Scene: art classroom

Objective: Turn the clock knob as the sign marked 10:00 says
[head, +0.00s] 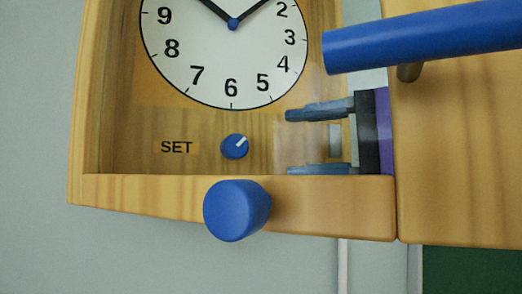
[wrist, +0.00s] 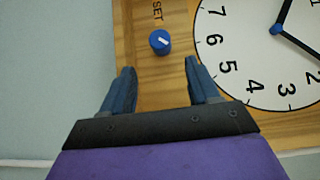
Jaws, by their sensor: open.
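The clock knob (head: 235,147) is a small blue dial with a white pointer line, right of the word SET (head: 177,148) and below the clock face (head: 232,60). Its line points to the upper right in the head view. My gripper (head: 290,141) is open to the right of the knob, its two fingers pointing left, one above the other. In the wrist view the knob (wrist: 160,41) lies beyond and between the open fingertips (wrist: 160,68), not touched. The clock's hands spread to the upper left and upper right, their ends cut off. No sign marked 10:00 is in view.
The wooden clock case (head: 90,110) surrounds the face. A large blue peg (head: 237,210) sticks out at its lower edge, below the knob. A blue bar handle (head: 430,38) stands out from the wooden panel (head: 460,150) at right, just above my gripper.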

